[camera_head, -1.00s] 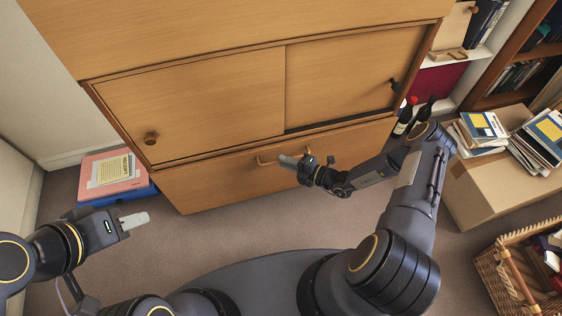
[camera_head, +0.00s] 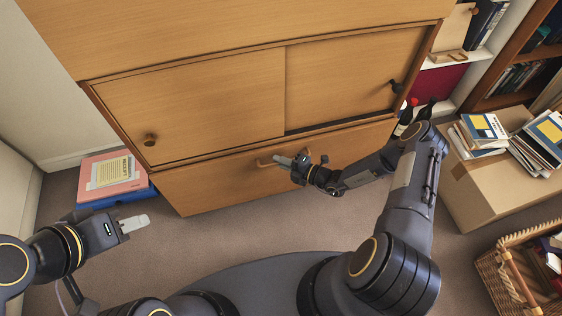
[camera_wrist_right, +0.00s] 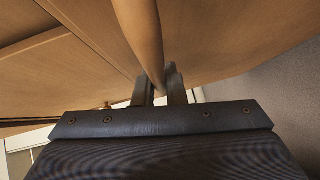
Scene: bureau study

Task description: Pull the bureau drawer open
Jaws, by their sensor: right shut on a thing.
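The wooden bureau (camera_head: 190,105) fills the upper middle of the head view. Its wide bottom drawer (camera_head: 215,184) has a wooden bar handle (camera_head: 262,164), partly hidden by my right gripper. I see no clear gap around the drawer front. My right gripper (camera_head: 282,161) is at the handle, shut on it. In the right wrist view the handle bar (camera_wrist_right: 142,35) runs down between the two fingers of my right gripper (camera_wrist_right: 160,87). My left gripper (camera_head: 135,223) is over the floor at the left, away from the bureau; its finger gap does not show.
A pink and blue stack (camera_head: 112,178) lies on the floor left of the bureau. Dark bottles (camera_head: 424,110), a cardboard box (camera_head: 487,187) with books and a wicker basket (camera_head: 497,285) stand at the right. Carpet (camera_head: 245,228) in front of the drawer is clear.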

